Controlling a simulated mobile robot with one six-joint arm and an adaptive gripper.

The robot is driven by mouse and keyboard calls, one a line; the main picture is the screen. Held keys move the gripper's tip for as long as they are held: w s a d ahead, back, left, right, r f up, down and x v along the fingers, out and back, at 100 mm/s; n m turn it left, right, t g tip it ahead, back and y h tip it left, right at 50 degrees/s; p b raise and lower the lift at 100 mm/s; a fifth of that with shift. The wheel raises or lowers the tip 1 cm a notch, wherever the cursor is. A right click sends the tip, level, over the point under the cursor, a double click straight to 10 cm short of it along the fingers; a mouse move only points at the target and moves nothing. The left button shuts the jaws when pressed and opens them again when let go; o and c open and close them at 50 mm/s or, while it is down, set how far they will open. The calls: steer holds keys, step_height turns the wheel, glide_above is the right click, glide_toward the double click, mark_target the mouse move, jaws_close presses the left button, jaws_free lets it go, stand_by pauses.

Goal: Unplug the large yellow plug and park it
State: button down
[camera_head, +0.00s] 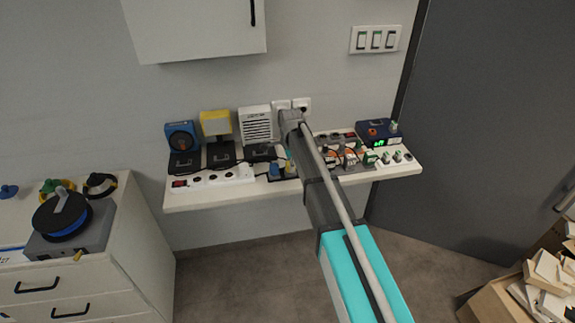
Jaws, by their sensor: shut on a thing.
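My arm reaches from the lower right to the shelf, and its forearm covers much of the view of my gripper. My gripper (288,163) is at the middle of the shelf, just left of the forearm, low over the row of sockets. It is shut, and a little yellow at its tips looks like the large yellow plug (284,174), mostly hidden. Whether that plug is in a socket or clear of it cannot be seen. A blue plug (274,171) stands close to its left. A white power strip (215,178) with a red switch lies further left.
On the white shelf (200,199) stand a blue device (182,136), a yellow-topped device (215,123), a white vented box (256,124) and a blue box with a green display (373,132). Several small plugs crowd right of the arm. A drawer cabinet (130,215) stands left.

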steer(key=shift+c, duration=0.9)
jaws_free()
